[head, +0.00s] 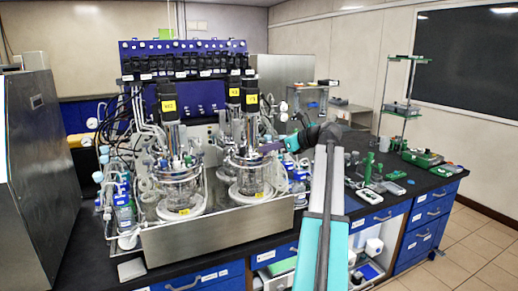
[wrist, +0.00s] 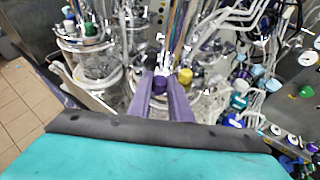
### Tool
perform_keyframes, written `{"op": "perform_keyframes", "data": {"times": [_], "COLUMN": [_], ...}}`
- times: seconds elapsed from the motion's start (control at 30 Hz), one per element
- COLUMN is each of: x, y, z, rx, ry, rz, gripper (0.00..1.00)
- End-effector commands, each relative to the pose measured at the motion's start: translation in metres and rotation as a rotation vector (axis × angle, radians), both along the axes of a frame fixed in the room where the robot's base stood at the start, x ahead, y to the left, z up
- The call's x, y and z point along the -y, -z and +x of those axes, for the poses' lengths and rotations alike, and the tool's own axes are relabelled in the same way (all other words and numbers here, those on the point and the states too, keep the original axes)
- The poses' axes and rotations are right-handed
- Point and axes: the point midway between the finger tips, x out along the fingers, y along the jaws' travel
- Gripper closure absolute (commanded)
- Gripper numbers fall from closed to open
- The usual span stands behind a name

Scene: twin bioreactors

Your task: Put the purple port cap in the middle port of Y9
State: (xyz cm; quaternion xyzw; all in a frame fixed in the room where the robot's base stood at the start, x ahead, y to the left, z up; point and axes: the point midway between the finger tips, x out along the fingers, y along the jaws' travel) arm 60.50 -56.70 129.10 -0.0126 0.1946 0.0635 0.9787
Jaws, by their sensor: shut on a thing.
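My gripper (wrist: 161,86) is shut on the purple port cap (wrist: 161,83), seen between the fingertips in the wrist view. The cap is over or near the lid of a glass reactor; whether it touches a port I cannot tell. In the head view my arm reaches in from the right, and the gripper end is near the right reactor (head: 248,170); the cap cannot be made out there. The left reactor (head: 180,185) stands beside it. Yellow labels on the motors (head: 251,99) and (head: 168,106) are too small to read surely, so I cannot tell which is Y9.
A yellow cap (wrist: 185,76) sits just right of my fingertips. Tubes and cables crowd the space around the lids. Blue-capped bottles (wrist: 238,101) stand to the right in the wrist view. A steel tray wall (head: 220,232) fronts the reactors. Green tools (head: 370,168) lie on the right bench.

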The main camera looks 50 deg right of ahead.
Motion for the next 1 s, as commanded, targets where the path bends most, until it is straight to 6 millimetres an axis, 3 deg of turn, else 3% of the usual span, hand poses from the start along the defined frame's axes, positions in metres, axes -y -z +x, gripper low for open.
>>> {"op": "perform_keyframes", "data": {"times": [0.27, 0.6, 0.73, 1.0], "x": [-0.002, -0.007, -0.007, -0.007], "y": [-0.001, -0.002, 0.011, 0.015], "z": [0.005, 0.049, 0.044, 0.045], "rx": [0.000, 0.000, -0.001, 0.001], "ry": [-0.002, -0.003, 0.000, -0.001], "rz": [0.000, 0.000, 0.002, 0.001], "gripper": [1.00, 1.00, 1.00, 1.00]}}
